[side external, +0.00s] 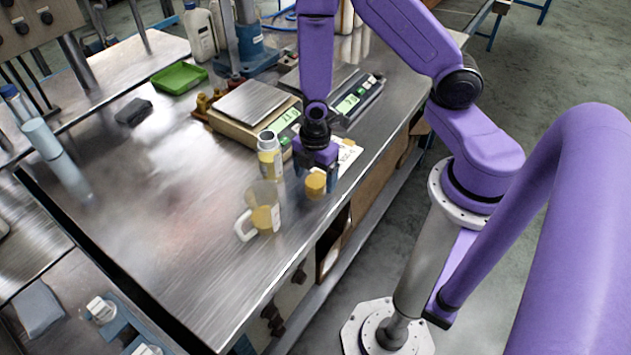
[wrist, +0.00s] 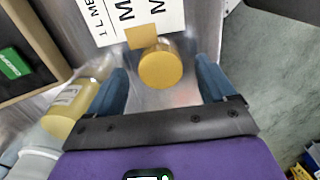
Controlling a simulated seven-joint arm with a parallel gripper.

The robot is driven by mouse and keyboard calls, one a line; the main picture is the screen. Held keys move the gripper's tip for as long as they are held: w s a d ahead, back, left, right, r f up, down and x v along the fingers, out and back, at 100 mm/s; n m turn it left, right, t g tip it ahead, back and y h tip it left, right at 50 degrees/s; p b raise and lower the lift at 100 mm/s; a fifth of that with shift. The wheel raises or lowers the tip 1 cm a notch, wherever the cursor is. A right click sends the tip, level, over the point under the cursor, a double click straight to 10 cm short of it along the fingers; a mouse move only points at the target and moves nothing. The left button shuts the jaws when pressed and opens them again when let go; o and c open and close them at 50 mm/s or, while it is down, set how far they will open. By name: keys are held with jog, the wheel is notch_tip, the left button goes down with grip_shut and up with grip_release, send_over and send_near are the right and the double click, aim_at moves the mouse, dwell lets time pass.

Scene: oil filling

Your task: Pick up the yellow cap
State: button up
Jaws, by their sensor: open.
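The yellow cap (side external: 316,184) sits on the metal bench near its front edge, with my gripper (side external: 318,160) just above and behind it. In the wrist view the round yellow cap (wrist: 160,70) appears between my two blue fingers, which are apart and empty. I cannot tell whether the fingertips are down level with it. A bottle of yellow oil (side external: 269,160) with a white top stands left of my gripper; a bottle with yellow contents (wrist: 72,108) also shows left of the fingers in the wrist view.
A clear jug with a white handle (side external: 262,210) holds yellow liquid, front left of the cap. Scales (side external: 247,108) stand behind the bottle. A printed sheet (wrist: 130,14) lies beyond the cap, with a small yellow square (wrist: 140,37). The bench's left (side external: 130,200) is mostly clear.

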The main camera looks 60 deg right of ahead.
jog(key=shift+f, duration=0.4)
jog(key=c, duration=1.1)
jog(key=shift+r, duration=0.25)
